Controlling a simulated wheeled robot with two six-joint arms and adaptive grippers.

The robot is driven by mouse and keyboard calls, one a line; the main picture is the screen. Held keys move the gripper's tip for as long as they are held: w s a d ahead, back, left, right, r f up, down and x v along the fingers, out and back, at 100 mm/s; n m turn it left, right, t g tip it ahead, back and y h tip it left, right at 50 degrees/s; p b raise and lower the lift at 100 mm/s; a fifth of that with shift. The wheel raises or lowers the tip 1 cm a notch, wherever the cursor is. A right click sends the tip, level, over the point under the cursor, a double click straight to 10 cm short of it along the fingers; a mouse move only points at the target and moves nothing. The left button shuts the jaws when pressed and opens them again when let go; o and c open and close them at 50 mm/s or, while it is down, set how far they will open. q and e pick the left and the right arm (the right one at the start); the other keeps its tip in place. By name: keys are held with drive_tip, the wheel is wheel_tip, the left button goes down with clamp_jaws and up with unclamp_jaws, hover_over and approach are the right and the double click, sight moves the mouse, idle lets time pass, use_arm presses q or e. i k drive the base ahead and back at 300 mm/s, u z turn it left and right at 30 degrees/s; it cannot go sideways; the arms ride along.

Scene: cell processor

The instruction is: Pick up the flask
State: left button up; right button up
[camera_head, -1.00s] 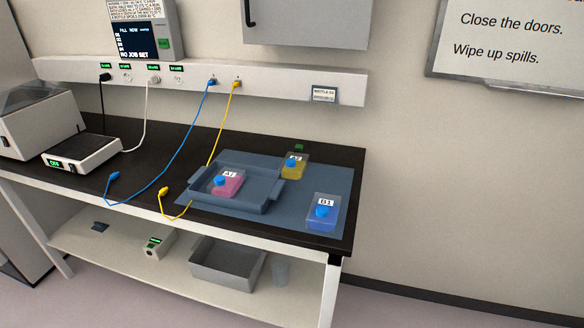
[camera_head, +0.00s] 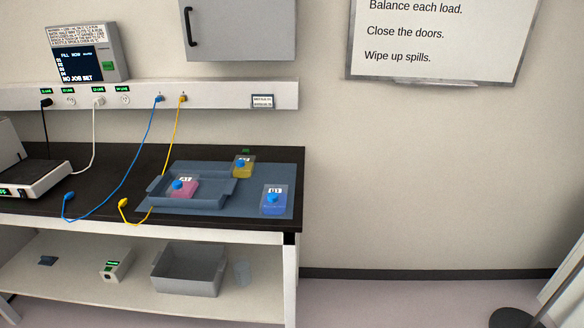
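Three flasks with blue caps are on the bench. The flask with pink liquid (camera_head: 184,189) lies in the blue-grey tray (camera_head: 213,201). The flask with yellow liquid (camera_head: 244,169) is behind the tray's right end. The flask with blue liquid (camera_head: 275,201) is on the mat (camera_head: 283,176) right of the tray, near the bench's right end. Each has a small white label, too small to read surely. Neither of my grippers is in view.
The black-topped bench (camera_head: 120,155) ends at the right. Blue (camera_head: 124,175) and yellow cables (camera_head: 173,140) hang from the wall rail to the bench's front. A grey bin (camera_head: 190,270) stands on the lower shelf. The floor at right is clear up to a dark round base (camera_head: 513,318).

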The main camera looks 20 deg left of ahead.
sight(243, 167)
drive_tip(key=z, duration=0.4)
drive_tip(key=i, duration=2.8)
drive_tip(key=u, duration=1.85)
